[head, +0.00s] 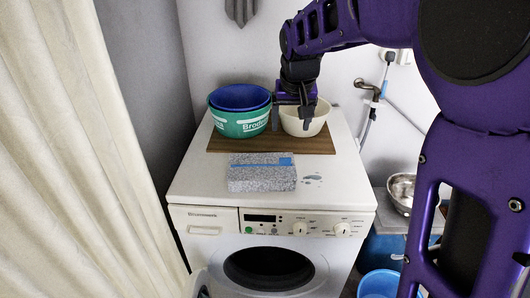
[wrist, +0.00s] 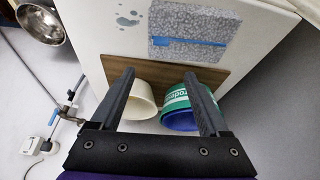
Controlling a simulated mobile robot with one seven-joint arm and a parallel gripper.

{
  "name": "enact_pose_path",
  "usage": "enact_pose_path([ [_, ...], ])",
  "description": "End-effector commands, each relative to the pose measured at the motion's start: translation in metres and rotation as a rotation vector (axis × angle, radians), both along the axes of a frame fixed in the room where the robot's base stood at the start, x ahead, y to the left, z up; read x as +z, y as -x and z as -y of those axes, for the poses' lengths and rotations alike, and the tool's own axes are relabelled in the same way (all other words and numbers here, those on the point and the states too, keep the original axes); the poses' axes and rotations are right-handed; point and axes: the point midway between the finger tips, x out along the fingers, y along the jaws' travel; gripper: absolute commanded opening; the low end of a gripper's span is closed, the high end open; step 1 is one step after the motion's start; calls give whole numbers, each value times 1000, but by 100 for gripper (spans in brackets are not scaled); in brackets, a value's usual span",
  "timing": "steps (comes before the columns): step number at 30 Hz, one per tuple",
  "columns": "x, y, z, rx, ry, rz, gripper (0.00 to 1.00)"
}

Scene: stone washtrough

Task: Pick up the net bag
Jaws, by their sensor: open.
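I cannot make out a net bag for certain in either view. A dark grey hanging thing (head: 240,10) at the top of the head view is cut off by the frame, and I cannot tell what it is. My gripper (head: 304,118) is open and points down at the cream bowl (head: 313,128) on the washing machine. In the wrist view the open fingers of my gripper (wrist: 159,78) stand apart with the cream bowl (wrist: 144,98) and part of the green tub (wrist: 176,98) beyond them. Nothing is held between the fingers.
The green tub with a blue one inside (head: 240,120) stands left of the cream bowl on a brown board (head: 213,145). A grey speckled block with a blue stripe (head: 262,180) lies in front on the white washing machine (head: 200,185). A metal bowl (head: 402,188) and blue bucket (head: 378,284) are at right.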

Motion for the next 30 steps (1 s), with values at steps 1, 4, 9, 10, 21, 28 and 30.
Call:
enact_pose_path([
  [1, -15, -4, 0, 1, 2, -7, 79],
  [4, -36, -12, -1, 0, 3, -6, 79],
  [9, -69, -26, -2, 0, 3, -5, 79],
  [10, -73, -28, -2, 0, 3, -5, 79],
  [21, -99, -38, -4, 1, 2, -1, 79],
  [28, -133, -45, -5, 2, 3, -5, 79],
  [30, -140, -49, -6, 2, 2, -2, 79],
])
